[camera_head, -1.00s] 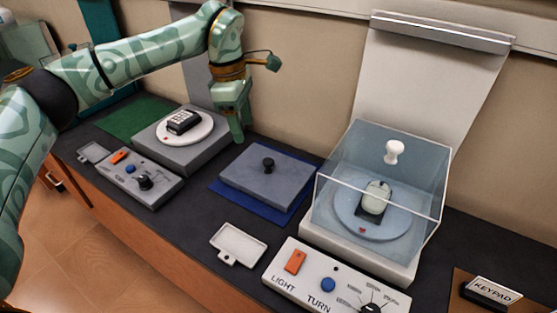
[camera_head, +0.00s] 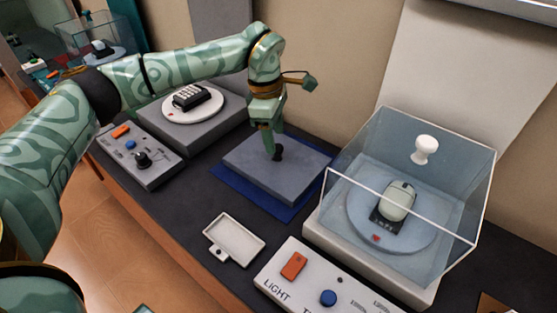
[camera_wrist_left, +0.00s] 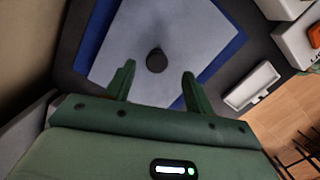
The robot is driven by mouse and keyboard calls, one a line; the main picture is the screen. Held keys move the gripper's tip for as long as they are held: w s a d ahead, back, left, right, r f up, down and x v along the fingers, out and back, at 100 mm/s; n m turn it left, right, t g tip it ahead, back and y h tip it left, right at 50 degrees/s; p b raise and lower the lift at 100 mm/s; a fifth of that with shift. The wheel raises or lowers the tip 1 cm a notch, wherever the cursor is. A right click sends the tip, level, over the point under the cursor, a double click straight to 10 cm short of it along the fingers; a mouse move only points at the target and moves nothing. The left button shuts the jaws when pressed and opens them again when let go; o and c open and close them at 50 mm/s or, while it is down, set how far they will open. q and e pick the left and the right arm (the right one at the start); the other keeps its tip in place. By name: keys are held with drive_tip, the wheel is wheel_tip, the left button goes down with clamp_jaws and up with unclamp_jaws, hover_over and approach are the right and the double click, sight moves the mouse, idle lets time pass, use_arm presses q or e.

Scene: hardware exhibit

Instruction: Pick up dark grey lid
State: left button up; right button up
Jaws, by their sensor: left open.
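The dark grey lid (camera_head: 258,178) is a flat square slab with a black knob (camera_head: 277,153) on top, lying on a blue mat (camera_head: 240,194) in the head view. My left gripper (camera_head: 274,152) points down over the lid at the knob, and partly covers it. In the left wrist view the gripper's two fingers (camera_wrist_left: 155,82) are apart, with the knob (camera_wrist_left: 156,60) between their lines, just beyond the tips. The lid (camera_wrist_left: 185,35) fills the space past the fingers. I cannot tell the exact height of the fingers above the lid. My right gripper is not in view.
A clear case (camera_head: 385,265) with a white knob covers a computer mouse on the right. Control panels (camera_head: 290,285) and a small white tray (camera_head: 236,239) lie near the front edge.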

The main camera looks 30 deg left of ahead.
sight(277, 147)
use_arm(q)
drive_tip(key=f+b, duration=0.1)
drive_tip(key=f, duration=0.2)
drive_tip(key=f+b, duration=0.1)
drive_tip(key=f, duration=0.1)
drive_tip(key=shift+w+d+f+b, duration=0.15)
drive_tip(key=shift+w+d+b, duration=0.1)
drive_tip(key=shift+w+b, duration=0.1)
drive_tip(key=shift+r, duration=0.2)
drive_tip(key=c, duration=1.2)
drive_tip(key=shift+o, duration=0.2)
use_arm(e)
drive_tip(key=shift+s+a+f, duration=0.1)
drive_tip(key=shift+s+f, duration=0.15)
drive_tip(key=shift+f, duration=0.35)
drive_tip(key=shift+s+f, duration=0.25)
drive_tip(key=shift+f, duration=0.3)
use_arm(q)
drive_tip(key=shift+r, duration=0.1)
wheel_tip(277, 147, up, 16)
drive_tip(key=p, duration=0.9)
drive_tip(key=shift+f, duration=0.25)
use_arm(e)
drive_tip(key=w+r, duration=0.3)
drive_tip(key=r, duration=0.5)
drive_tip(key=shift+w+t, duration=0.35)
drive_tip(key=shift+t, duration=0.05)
